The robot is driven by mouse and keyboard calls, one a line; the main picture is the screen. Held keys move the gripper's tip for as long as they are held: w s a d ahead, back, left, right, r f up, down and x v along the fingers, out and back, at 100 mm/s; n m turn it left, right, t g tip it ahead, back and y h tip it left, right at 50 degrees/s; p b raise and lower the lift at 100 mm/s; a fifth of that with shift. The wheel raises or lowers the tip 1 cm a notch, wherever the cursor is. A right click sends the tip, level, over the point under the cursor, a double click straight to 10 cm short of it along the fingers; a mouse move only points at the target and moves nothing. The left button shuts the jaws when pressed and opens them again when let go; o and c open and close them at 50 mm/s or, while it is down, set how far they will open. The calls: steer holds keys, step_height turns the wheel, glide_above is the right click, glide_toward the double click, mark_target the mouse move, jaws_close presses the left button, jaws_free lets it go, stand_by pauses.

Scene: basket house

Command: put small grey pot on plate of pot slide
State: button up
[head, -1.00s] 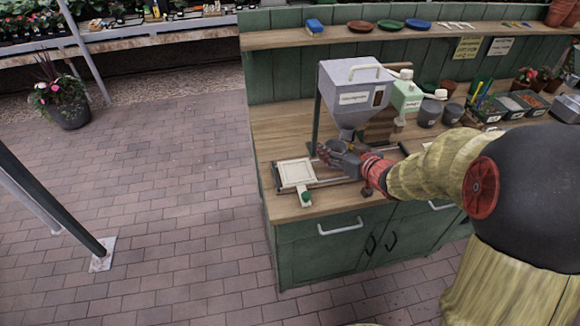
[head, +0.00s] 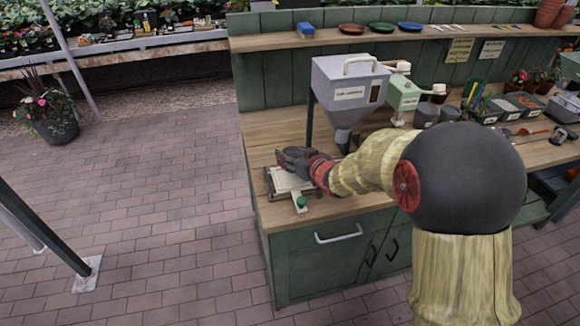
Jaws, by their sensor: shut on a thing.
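My gripper (head: 287,157) is over the far part of the pot slide's pale plate (head: 286,183), on the left of the bench. It is shut on a small dark grey thing, which looks like the small grey pot; the fingers and wrist hide most of it. I cannot tell whether it touches the plate. The near part of the plate is bare, and the slide's green knob (head: 301,202) is at its front edge. The grey hopper (head: 349,85) stands behind and to the right of my gripper.
A green dispenser (head: 403,95) and larger grey pots (head: 425,115) stand at the back, right of the hopper. Trays (head: 487,112) and tools lie farther right. A shelf (head: 380,35) with saucers runs above. The floor to the left is open.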

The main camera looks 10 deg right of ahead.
steer(key=shift+w+a+f, duration=0.1)
steer(key=shift+a+f, duration=0.05)
steer(key=shift+f, duration=0.15)
steer(key=shift+w+a+f+b, duration=0.15)
steer(key=shift+f+b, duration=0.7)
steer(key=shift+f, duration=0.8)
steer(key=shift+f, duration=0.25)
steer(key=o, duration=0.8)
steer(key=shift+r, duration=0.1)
steer(key=shift+r, duration=0.1)
